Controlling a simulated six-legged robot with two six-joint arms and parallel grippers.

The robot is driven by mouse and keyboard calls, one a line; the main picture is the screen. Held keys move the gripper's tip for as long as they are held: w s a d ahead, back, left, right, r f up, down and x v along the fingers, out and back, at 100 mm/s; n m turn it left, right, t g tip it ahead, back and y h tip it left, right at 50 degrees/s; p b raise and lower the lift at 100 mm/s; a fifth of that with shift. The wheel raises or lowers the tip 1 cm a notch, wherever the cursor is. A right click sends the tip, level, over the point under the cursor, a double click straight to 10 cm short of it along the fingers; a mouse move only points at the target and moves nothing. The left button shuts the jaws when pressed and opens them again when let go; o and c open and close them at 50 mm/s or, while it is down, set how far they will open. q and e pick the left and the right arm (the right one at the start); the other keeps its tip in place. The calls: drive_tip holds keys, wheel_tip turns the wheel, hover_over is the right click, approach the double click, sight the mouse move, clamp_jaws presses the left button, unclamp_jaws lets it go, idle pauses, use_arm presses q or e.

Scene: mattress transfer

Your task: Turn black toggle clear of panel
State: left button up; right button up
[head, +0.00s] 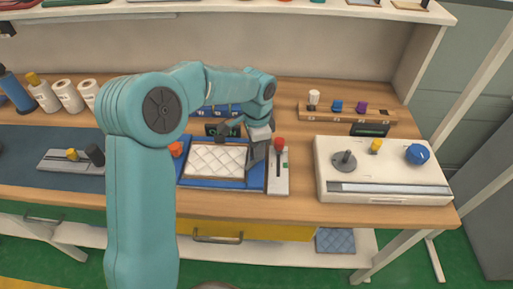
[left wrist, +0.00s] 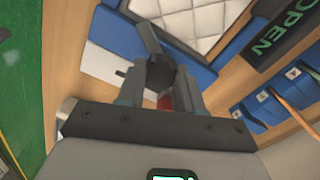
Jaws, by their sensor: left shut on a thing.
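The black toggle (left wrist: 161,74) sits between the two fingers of my left gripper (left wrist: 163,90) in the left wrist view. The gripper is shut on it. The toggle's flat bar (left wrist: 147,36) points up in that view, across the blue frame edge towards the white quilted panel (left wrist: 192,18). In the head view my left gripper (head: 259,137) is at the right end of the blue frame (head: 215,184). The quilted panel (head: 216,160) lies flat inside the frame. The gripper partly hides the toggle there. My right gripper is not in view.
A grey slider plate with a red knob (head: 279,142) stands just right of the frame. A white box (head: 385,165) with knobs is further right. A sign reading OPEN (left wrist: 275,42) and blue bins (left wrist: 265,108) are behind. Rolls (head: 66,95) stand at left.

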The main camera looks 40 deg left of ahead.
use_arm(q)
drive_tip(key=n, duration=0.3)
drive_tip(key=shift+w+r+n+b, duration=0.1)
drive_tip(key=shift+r+n+b, duration=0.05)
drive_tip(key=shift+n+b, duration=0.2)
drive_tip(key=shift+r+n+b, duration=0.1)
drive_tip(key=shift+n+b, duration=0.25)
drive_tip(key=shift+n, duration=1.3)
drive_tip(key=o, duration=1)
drive_tip(key=shift+o, duration=0.2)
wheel_tip(320, 180, up, 16)
drive_tip(key=p, duration=0.1)
drive_tip(key=shift+r, duration=0.15)
